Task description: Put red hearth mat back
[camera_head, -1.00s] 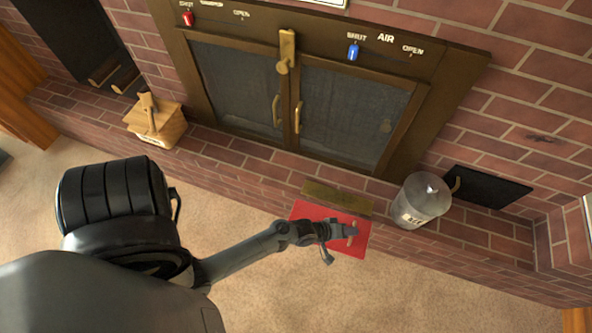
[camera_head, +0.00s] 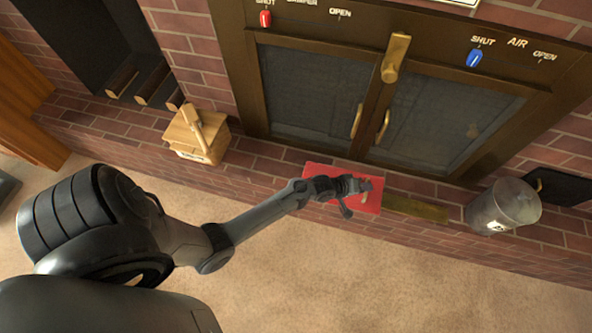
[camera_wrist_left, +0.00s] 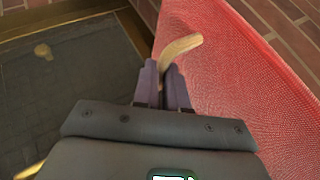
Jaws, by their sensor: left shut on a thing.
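The red hearth mat (camera_head: 318,172) is a flat red piece in front of the fireplace doors, over the brick hearth's front part in the head view. It fills the right of the left wrist view (camera_wrist_left: 245,75) as a red mesh-textured sheet. My left gripper (camera_head: 362,187) reaches over it from the left. In the left wrist view, the fingers (camera_wrist_left: 162,85) are shut on a curved tan tab (camera_wrist_left: 180,46) at the mat's edge. I cannot tell whether the mat touches the bricks. The arm hides part of it. My right gripper is out of view.
A flat brass strip (camera_head: 416,208) lies right of the mat along the hearth. A metal bucket (camera_head: 503,207) stands at the right and a wooden box (camera_head: 198,137) at the left. Glass fireplace doors (camera_head: 318,95) are behind. The carpet (camera_head: 400,285) in front is clear.

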